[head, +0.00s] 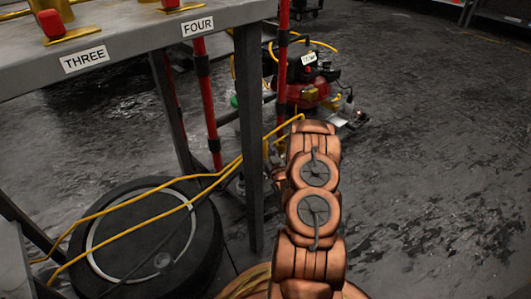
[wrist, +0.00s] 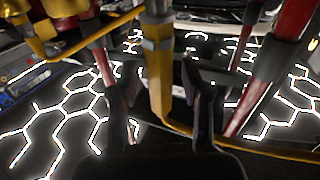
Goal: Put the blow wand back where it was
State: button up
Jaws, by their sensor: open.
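In the wrist view, a yellow upright rod with a pale metal upper part, which looks like the blow wand (wrist: 160,75), stands between the two dark fingers of my gripper (wrist: 161,66). The fingers are apart, one on each side of it. I cannot tell whether either finger touches it. A thin yellow hose runs from near its lower end to the right. A yellow bracket (wrist: 62,45) is at the upper left. In the head view, the gripper and the wand are hidden beyond my copper-coloured arm.
In the head view, a grey table (head: 120,38) labelled THREE and FOUR stands at the upper left. Red poles (head: 205,105), a tyre (head: 205,245), yellow hoses (head: 130,207) and a red compressor (head: 308,92) are near my arm. The floor at right is clear.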

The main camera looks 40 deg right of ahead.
jog(key=shift+s+r, duration=0.1)
jog(key=shift+r, duration=0.05)
jog(key=p+v, duration=0.4)
jog(key=v, duration=0.7)
jog(key=shift+s, duration=0.4)
jog(key=shift+a, duration=0.15)
